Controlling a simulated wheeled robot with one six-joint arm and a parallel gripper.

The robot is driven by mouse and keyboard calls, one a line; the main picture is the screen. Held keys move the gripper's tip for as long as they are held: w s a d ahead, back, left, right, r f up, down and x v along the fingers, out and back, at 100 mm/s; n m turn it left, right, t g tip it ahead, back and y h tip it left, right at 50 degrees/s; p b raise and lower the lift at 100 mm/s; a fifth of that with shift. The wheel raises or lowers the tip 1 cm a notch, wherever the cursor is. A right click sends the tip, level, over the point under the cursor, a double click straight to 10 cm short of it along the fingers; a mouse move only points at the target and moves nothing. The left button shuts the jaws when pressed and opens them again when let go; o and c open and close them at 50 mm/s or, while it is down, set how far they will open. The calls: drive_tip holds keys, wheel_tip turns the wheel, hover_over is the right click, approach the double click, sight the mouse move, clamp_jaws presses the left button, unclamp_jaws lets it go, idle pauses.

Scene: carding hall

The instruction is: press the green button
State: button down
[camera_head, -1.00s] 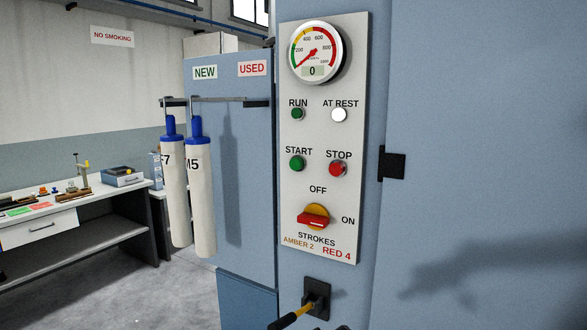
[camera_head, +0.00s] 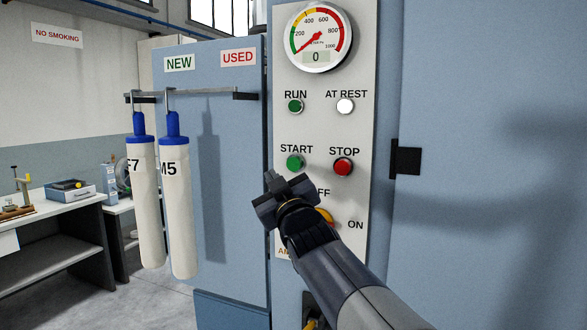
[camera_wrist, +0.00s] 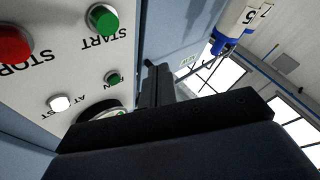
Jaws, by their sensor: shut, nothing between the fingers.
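The green START button (camera_head: 294,162) is on the light grey control panel (camera_head: 325,135), left of the red STOP button (camera_head: 343,166). A smaller green RUN lamp (camera_head: 295,105) is above it. My gripper (camera_head: 269,178) is shut and empty, just below and left of the START button in the head view. I cannot tell its gap to the panel. In the wrist view the picture is turned over; the green START button (camera_wrist: 103,19) is at the upper left, and my gripper (camera_wrist: 152,68) shows at the middle, apart from it.
A red and yellow rotary switch (camera_head: 324,217) is partly hidden behind my arm. A round gauge (camera_head: 319,38) reading 0 tops the panel. Two white cylinders with blue caps (camera_head: 177,205) hang at left from a rail (camera_head: 200,95). A black bracket (camera_head: 406,158) juts out at right.

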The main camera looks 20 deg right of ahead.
sight(291, 171)
drive_tip(key=shift+r, duration=0.1)
drive_tip(key=shift+w+d+p, duration=0.9)
drive_tip(key=shift+w+p, duration=0.1)
drive_tip(key=shift+w, duration=0.2)
drive_tip(key=shift+w+d+p, duration=0.85)
drive_tip(key=shift+w+p, duration=0.2)
drive_tip(key=shift+w, duration=0.1)
drive_tip(key=shift+w+d+p, duration=0.9)
drive_tip(key=shift+w+p, duration=0.1)
drive_tip(key=shift+w, duration=0.2)
drive_tip(key=shift+w+d, duration=0.25)
drive_tip(key=shift+w, duration=0.1)
drive_tip(key=shift+w+d+p, duration=0.3)
drive_tip(key=shift+w, duration=0.15)
idle(0.5)
drive_tip(key=shift+s, duration=0.1)
drive_tip(key=shift+s+a+b, duration=0.55)
drive_tip(key=shift+s+b, duration=0.15)
